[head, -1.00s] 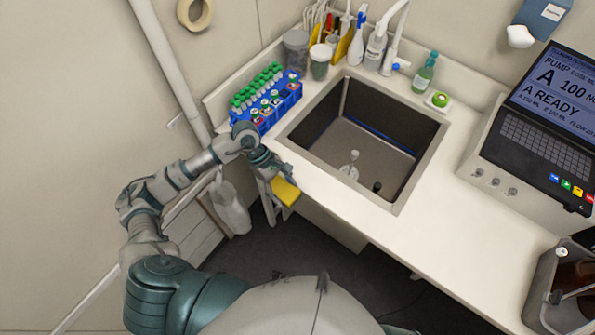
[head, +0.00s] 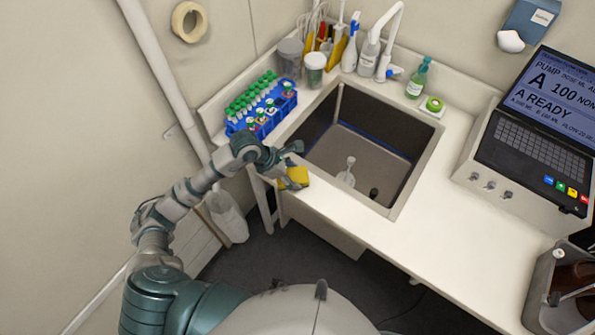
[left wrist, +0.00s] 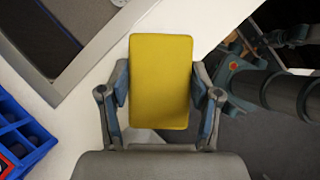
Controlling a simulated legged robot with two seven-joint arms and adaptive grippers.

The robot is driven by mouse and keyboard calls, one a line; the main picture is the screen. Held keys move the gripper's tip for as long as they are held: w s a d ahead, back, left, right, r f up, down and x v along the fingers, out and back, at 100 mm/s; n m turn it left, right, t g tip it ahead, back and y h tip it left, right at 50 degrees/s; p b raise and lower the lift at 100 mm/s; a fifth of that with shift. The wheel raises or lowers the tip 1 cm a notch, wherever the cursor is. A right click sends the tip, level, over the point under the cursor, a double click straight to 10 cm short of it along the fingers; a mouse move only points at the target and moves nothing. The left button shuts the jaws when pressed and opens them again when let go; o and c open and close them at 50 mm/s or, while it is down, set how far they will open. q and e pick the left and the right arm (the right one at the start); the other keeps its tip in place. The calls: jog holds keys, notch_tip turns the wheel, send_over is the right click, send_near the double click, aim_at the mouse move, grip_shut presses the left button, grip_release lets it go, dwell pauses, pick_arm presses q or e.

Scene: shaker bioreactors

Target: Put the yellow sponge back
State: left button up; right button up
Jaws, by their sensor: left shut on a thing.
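The yellow sponge (head: 294,178) is at the counter's front left edge, just left of the sink (head: 365,150). My left gripper (head: 285,163) is shut on the sponge. In the left wrist view the sponge (left wrist: 160,82) is a flat yellow block pinched between the two fingers of the left gripper (left wrist: 160,98), with its far end sticking out beyond them. Counter and dark floor show behind it. I cannot tell whether the sponge touches the counter. My right gripper is not in view.
A blue rack (head: 262,108) of green-capped tubes stands close behind the left gripper. Cups, bottles and a green soap bottle (head: 418,78) line the back of the counter. A pump with a screen (head: 540,120) stands at right. The counter front (head: 420,225) is clear.

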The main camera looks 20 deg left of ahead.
aim_at(295, 167)
pick_arm(q)
jog(key=w, duration=0.2)
jog(key=shift+w+d+f, duration=0.1)
jog(key=shift+w+f, duration=0.05)
jog(key=shift+w, duration=0.25)
jog(key=shift+w+f, duration=0.15)
jog(key=shift+w, duration=0.05)
notch_tip(295, 167, down, 3)
jog(key=shift+f+p, duration=0.2)
jog(key=shift+p, duration=0.15)
jog(key=o, duration=1.3)
jog(key=shift+r, duration=0.1)
